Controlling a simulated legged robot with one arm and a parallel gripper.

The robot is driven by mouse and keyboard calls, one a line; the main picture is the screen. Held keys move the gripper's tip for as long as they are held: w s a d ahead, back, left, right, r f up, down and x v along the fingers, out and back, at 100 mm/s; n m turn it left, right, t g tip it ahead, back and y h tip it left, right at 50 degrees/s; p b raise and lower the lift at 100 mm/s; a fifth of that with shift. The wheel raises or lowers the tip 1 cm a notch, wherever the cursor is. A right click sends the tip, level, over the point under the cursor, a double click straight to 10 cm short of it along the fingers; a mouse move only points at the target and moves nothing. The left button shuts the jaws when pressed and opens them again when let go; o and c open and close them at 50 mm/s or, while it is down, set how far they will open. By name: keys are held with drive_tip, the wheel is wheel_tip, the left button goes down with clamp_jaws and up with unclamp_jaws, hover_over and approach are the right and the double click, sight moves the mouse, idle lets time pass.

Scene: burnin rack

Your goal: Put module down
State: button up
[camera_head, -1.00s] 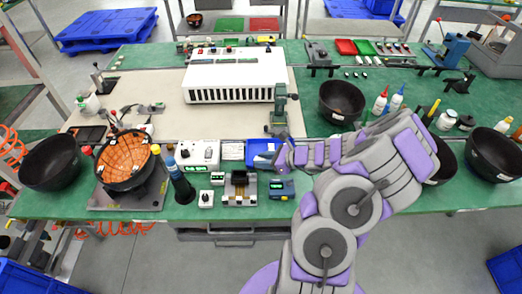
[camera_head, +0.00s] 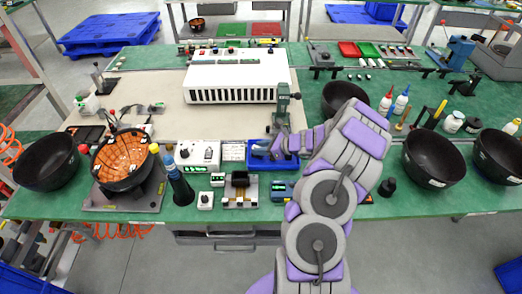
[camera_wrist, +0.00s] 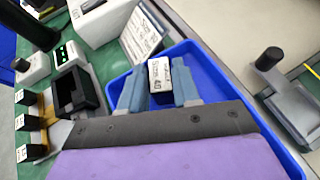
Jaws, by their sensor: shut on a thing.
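The module is a small pale block with a printed label (camera_wrist: 158,76), seen in the wrist view. My gripper (camera_wrist: 157,88) has its two blue-grey fingers on either side of the module, shut on it. The module is over the inside of a blue tray (camera_wrist: 220,66). I cannot tell whether it touches the tray floor. In the head view the blue tray (camera_head: 257,162) is near the bench's front middle, with my gripper (camera_head: 270,150) over it. The module cannot be made out there.
A fixture with a black socket (camera_head: 240,182) stands in front of the tray, and a small blue-grey device (camera_head: 279,190) is to its right. A green press-like stand (camera_head: 283,103) rises behind the tray. A white meter (camera_head: 198,155) and printed card (camera_head: 233,152) stand left.

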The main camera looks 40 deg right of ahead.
drive_tip(key=o, duration=1.1)
drive_tip(key=shift+c, duration=0.2)
drive_tip(key=shift+r, duration=0.1)
